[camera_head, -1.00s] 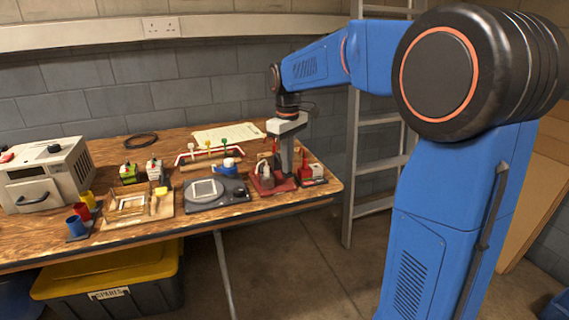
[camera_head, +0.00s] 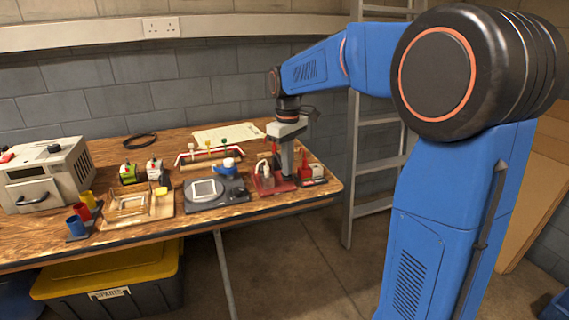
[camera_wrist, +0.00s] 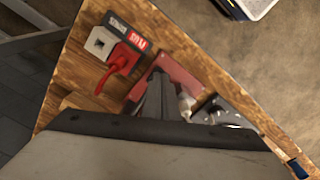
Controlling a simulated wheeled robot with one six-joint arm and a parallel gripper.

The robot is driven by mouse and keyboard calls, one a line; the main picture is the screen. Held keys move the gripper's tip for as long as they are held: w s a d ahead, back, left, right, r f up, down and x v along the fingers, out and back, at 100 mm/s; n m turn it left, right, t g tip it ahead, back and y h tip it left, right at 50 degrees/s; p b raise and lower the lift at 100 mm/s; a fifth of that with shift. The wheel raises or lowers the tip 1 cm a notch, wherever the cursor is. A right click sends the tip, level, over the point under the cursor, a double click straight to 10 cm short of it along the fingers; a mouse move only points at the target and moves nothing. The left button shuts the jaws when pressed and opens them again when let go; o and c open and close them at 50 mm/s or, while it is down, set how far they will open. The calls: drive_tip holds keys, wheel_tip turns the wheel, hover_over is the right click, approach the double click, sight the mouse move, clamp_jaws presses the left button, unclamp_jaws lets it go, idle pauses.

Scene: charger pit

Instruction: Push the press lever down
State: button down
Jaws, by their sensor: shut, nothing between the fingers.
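A fixture with a red base plate (camera_head: 274,184) stands near the right end of the bench; I take it for the press. A pale upright part (camera_head: 264,172) stands on its left side. The red plate (camera_wrist: 184,76) also shows in the wrist view, partly covered by my gripper. I cannot make out the press lever clearly; my fingers may hide it. My gripper (camera_head: 287,174) is shut and empty, pointing down over the right side of the red plate. In the wrist view its dark fingers (camera_wrist: 155,97) overlap the plate; contact cannot be told.
A red handle (camera_wrist: 121,60) on a pale block stands close beside my gripper. Left of the press are a grey scale-like device (camera_head: 203,190), a wooden tray (camera_head: 112,216) and coloured cups (camera_head: 76,226). A ladder (camera_head: 382,165) stands right of the bench.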

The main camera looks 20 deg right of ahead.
wheel_tip(320, 180, up, 7)
drive_tip(key=shift+r, duration=0.15)
idle(0.9)
idle(0.5)
drive_tip(key=s+f+m+t, duration=0.1)
drive_tip(key=s+f, duration=0.3)
drive_tip(key=s, duration=0.6)
drive_tip(key=s+f+m+t, duration=0.2)
drive_tip(key=s+f+m, duration=0.1)
drive_tip(key=s, duration=0.8)
drive_tip(key=s+f+m+t, duration=0.1)
drive_tip(key=s+f+m, duration=0.1)
drive_tip(key=s+f, duration=0.4)
drive_tip(key=s, duration=0.5)
drive_tip(key=shift+s+d+t, duration=0.15)
drive_tip(key=shift+d+t, duration=0.2)
drive_tip(key=shift+t, duration=0.05)
